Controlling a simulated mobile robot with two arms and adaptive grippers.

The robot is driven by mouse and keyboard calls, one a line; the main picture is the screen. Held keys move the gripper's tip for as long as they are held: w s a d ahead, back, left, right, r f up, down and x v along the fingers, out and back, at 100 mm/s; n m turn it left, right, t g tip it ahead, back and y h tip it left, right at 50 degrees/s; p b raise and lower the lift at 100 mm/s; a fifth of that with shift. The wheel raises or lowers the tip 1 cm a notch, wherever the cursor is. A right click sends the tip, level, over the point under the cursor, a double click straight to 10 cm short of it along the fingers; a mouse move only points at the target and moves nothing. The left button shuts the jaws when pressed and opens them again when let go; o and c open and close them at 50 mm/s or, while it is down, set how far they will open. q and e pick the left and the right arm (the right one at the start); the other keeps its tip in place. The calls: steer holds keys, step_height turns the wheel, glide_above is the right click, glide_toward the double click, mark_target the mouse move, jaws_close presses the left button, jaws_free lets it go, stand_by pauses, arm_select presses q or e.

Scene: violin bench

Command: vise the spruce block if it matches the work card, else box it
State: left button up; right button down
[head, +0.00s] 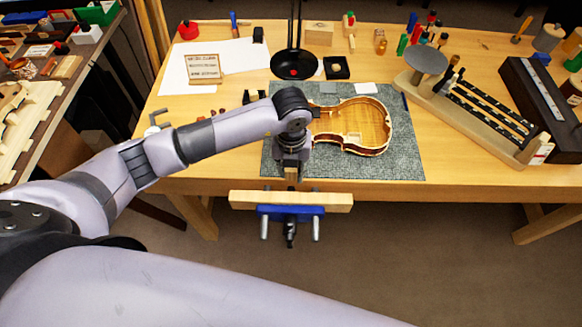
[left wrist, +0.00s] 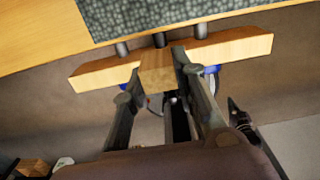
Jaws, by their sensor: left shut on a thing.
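My left gripper (head: 291,172) points down over the front edge of the bench, just above the vise (head: 330,200) with its pale wooden jaw and blue metal part. In the left wrist view, its two fingers (left wrist: 158,80) are shut on a pale spruce block (left wrist: 158,66), held at the vise's wooden jaw (left wrist: 235,47). I cannot tell whether the block sits between the vise jaws or above them. The work card (head: 203,69), a small framed board with dark lettering too small to read, stands on white paper at the back left. My right gripper is not in view.
An open violin body (head: 365,122) lies on a grey mat (head: 410,160) right behind the vise. A black lamp (head: 293,65) hangs over the bench. A long wooden fixture (head: 470,110) and bottles fill the right side. The bench's front left is clear.

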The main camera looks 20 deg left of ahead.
mark_target(291, 179)
arm_select(q)
steer(key=shift+f+b, duration=1.4)
steer(key=shift+f, duration=0.75)
steer(key=shift+f+b, duration=1.25)
steer(key=shift+f, duration=0.1)
steer(key=shift+r, duration=0.15)
steer(key=shift+r+p, duration=0.85)
steer(key=shift+r, duration=0.15)
stand_by(1.2)
steer(key=shift+f+b, duration=1.05)
